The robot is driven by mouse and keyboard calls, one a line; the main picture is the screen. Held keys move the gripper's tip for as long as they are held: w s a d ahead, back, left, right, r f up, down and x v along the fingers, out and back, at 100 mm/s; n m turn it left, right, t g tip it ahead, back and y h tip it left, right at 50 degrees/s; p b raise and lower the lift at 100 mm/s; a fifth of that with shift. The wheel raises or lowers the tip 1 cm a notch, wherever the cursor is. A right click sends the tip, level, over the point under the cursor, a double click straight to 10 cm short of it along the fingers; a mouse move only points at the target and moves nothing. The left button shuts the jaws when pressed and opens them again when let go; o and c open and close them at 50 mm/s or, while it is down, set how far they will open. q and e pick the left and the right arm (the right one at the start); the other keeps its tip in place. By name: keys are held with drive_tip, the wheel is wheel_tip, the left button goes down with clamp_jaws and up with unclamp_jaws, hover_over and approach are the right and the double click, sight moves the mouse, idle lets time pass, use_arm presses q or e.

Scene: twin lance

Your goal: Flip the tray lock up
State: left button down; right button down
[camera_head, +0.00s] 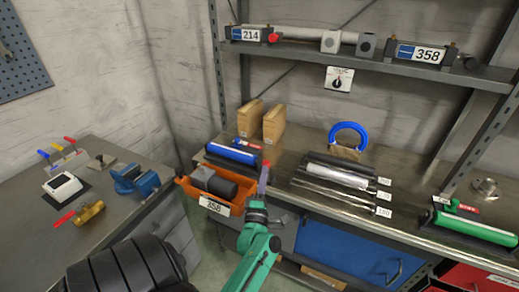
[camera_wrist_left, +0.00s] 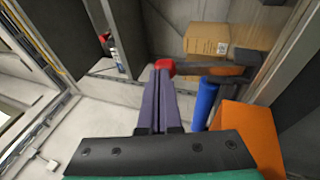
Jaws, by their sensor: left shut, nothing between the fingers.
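The orange tray (camera_head: 187,188) with a label reading 358 sits at the left front corner of the long bench and holds dark and grey cylindrical parts. My left gripper (camera_head: 265,170) is at the tray's right side, with its purple fingers together and nothing between them. In the left wrist view the fingers (camera_wrist_left: 160,85) point at a small red part (camera_wrist_left: 165,65) just beyond their tips; I cannot tell whether they touch it. This may be the tray lock, but its position is unclear. The tray's orange wall (camera_wrist_left: 250,130) is at the lower right there. My right gripper is not in view.
A blue cylinder (camera_head: 232,153) lies behind the tray, with cardboard boxes (camera_head: 273,124) further back. Metal rods (camera_head: 335,190) lie on the bench to the right. A shelf (camera_head: 440,69) spans above. A separate workbench (camera_head: 120,215) stands at left.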

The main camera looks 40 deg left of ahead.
sight(269, 163)
use_arm(q)
drive_tip(key=shift+w+a+r, duration=0.2)
drive_tip(key=shift+w+r, duration=0.05)
drive_tip(key=shift+w, duration=0.35)
drive_tip(key=shift+w+a+r, duration=0.25)
drive_tip(key=shift+w+r, duration=0.05)
drive_tip(key=shift+w, duration=0.3)
drive_tip(key=shift+w+a+r, duration=0.2)
drive_tip(key=shift+w+r, duration=0.05)
drive_tip(key=shift+w, duration=0.35)
drive_tip(key=shift+r, duration=0.15)
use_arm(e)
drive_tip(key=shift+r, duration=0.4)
use_arm(q)
drive_tip(key=shift+r, duration=0.25)
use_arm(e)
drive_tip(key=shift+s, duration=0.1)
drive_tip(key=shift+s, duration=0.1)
